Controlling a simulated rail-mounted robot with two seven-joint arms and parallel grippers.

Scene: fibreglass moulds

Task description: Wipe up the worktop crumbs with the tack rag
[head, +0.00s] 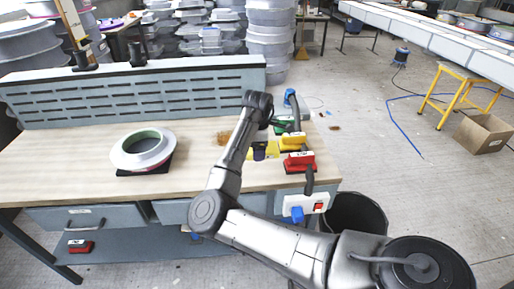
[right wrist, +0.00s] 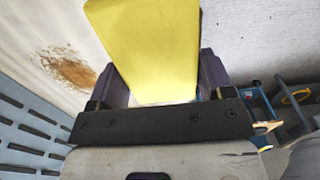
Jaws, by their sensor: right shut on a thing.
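The tack rag is a flat yellow cloth (right wrist: 150,45) filling the upper middle of the right wrist view. My right gripper (right wrist: 163,80) is shut on it, with a purple-grey finger on each side. The crumbs (head: 222,138) form a brown patch on the pale wood worktop (head: 60,165), left of the rag. They also show in the right wrist view (right wrist: 68,68), apart from the rag. My left gripper is not in view.
A white ring mould (head: 143,150) sits on a black base at the worktop's left. A slotted grey panel (head: 140,92) bounds the back. A black bin (head: 355,220) stands off the right edge.

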